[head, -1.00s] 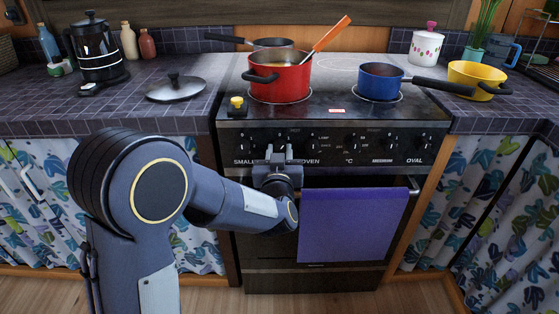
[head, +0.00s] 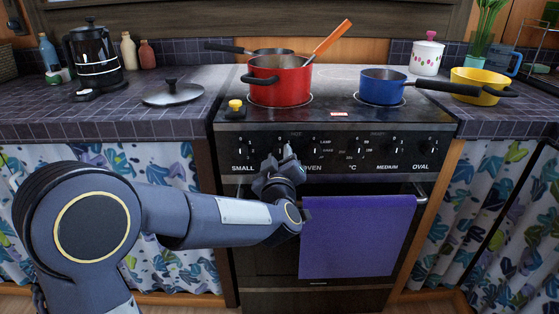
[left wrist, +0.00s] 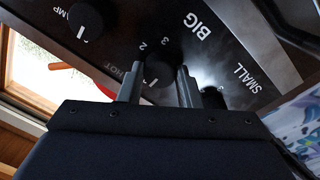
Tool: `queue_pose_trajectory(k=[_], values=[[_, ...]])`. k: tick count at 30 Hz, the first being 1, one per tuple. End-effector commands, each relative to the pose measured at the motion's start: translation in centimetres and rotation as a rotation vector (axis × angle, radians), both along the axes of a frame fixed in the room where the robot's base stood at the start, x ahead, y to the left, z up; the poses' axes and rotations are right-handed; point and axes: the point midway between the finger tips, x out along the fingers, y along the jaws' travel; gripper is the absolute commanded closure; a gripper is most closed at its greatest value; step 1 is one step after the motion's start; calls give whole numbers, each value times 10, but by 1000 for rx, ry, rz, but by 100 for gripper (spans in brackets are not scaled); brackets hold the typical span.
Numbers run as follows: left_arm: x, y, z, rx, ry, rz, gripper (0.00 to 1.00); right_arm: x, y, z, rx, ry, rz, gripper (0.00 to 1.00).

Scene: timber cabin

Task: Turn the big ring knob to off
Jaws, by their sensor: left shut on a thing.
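The big ring knob (left wrist: 160,72) is a dark round knob beside the word BIG on the black stove panel. In the left wrist view it sits between the two fingers of my left gripper (left wrist: 158,86), which is shut on it. A small white mark shows on the knob's lower part, and the numbers 2 and 3 show above it. In the head view my left gripper (head: 284,154) is up against the panel, between the SMALL and OVEN labels, and hides the knob and its label. My right gripper is out of view.
A knob by SMALL (left wrist: 213,97) and a lamp knob (left wrist: 85,20) flank the held one. A red pot (head: 278,82) and a blue saucepan (head: 382,88) stand on the stove. A purple towel (head: 357,236) hangs on the oven door below the panel.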

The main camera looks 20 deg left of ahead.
Motion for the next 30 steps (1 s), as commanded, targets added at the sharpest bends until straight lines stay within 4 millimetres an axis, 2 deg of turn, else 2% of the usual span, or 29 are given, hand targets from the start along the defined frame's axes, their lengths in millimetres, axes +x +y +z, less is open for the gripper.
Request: queue_pose_trajectory(k=[11, 12, 16, 25, 30], values=[[0, 0, 0, -8, 0, -1, 91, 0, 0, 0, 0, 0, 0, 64], [0, 0, 0, -8, 0, -1, 65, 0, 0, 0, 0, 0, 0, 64], [0, 0, 0, -7, -1, -1, 48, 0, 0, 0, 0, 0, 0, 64], [-1, -1, 0, -5, 0, -1, 47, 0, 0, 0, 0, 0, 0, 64], [-19, -6, 0, -5, 0, -4, 47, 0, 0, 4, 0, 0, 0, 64]])
